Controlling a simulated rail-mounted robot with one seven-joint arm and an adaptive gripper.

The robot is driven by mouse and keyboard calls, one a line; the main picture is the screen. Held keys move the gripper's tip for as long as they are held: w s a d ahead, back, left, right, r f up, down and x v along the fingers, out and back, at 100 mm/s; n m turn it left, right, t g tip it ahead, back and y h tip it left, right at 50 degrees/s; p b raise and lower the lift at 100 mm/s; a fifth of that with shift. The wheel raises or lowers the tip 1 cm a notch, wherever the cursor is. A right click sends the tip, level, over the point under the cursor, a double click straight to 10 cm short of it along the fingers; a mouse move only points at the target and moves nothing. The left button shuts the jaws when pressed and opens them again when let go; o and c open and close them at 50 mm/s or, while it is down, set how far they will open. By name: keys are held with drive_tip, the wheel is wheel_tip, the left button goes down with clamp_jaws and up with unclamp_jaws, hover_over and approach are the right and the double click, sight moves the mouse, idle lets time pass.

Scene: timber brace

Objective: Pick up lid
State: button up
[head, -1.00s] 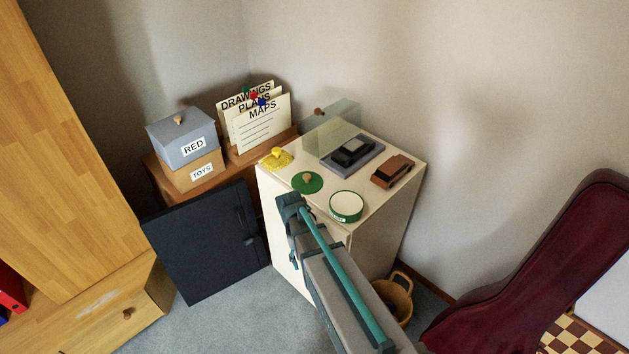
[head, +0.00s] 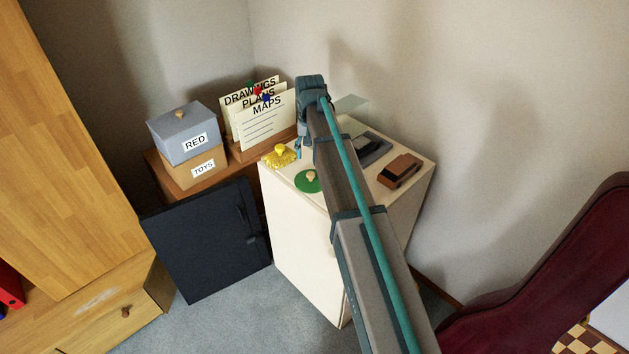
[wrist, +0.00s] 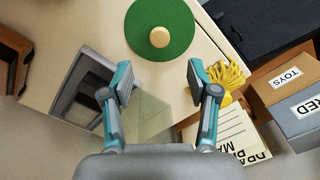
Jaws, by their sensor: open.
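The lid, a flat green disc with a round pale wooden knob, lies on top of the cream cabinet (head: 295,215) and shows in the head view (head: 304,183). In the wrist view the lid (wrist: 176,20) is at the top centre, its knob just beyond the space between the fingers. My gripper (wrist: 160,80) is open and empty, its teal-tipped fingers spread apart. It is above the cabinet top, towards the back, and does not touch the lid. In the head view my arm hides the round green-and-white tin seen earlier.
A yellow tasselled thing (head: 281,155) lies beside the lid. A dark model on a grey base (head: 372,148) and a brown model car (head: 400,170) stand on the right. A clear glass panel (wrist: 150,118) is below the fingers. A card rack (head: 262,148) stands behind left.

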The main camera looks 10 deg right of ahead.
sight(311, 173)
drive_tip(key=shift+f+p, duration=1.2)
drive_tip(key=shift+f, duration=3.65)
clamp_jaws()
drive_tip(key=shift+r, duration=0.1)
